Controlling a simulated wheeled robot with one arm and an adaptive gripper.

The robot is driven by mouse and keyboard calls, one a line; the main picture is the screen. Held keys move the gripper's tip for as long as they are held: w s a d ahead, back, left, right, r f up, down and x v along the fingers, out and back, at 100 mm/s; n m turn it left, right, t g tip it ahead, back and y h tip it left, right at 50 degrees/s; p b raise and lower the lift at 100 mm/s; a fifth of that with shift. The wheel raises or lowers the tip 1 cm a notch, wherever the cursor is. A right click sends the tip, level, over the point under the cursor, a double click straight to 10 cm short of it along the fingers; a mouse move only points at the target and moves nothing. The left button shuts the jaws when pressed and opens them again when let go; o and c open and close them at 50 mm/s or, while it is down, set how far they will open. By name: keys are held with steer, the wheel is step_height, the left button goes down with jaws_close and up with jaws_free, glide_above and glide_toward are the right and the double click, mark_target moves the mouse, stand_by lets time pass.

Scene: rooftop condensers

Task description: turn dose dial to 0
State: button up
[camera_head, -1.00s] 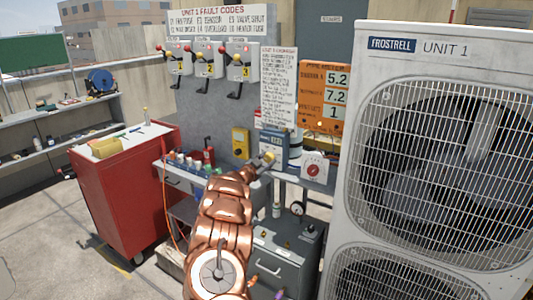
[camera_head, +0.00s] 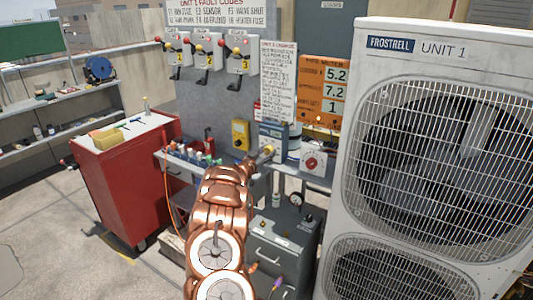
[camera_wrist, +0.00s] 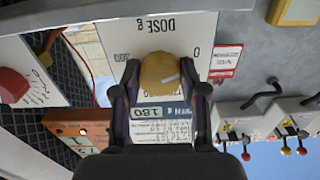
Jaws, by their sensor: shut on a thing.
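The dose dial (camera_wrist: 160,73) is a round yellow knob on a white panel (camera_wrist: 189,30) marked "DOSE g", upside down in the wrist view. A "0" is printed on the panel to the right of the dial and "300" to its left. A pale mark on the knob points toward the right, near the "0" side. My gripper (camera_wrist: 160,84) has one finger on each side of the knob and is shut on it. In the head view the knob (camera_head: 268,150) shows small at my gripper, on the front of a blue and white unit (camera_head: 273,136).
A white box with a red dial (camera_head: 312,163) stands right of the unit. Several small bottles (camera_head: 190,155) stand on the bench at left. A large condenser (camera_head: 390,60) fills the right. A red cabinet (camera_head: 118,195) stands left, with open floor beyond.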

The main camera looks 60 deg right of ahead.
steer(key=o, duration=1.1)
steer(key=shift+o, duration=0.2)
steer(key=shift+a, duration=0.15)
steer(key=a, duration=1.1)
steer(key=shift+s+a, duration=0.25)
steer(key=shift+a, duration=0.15)
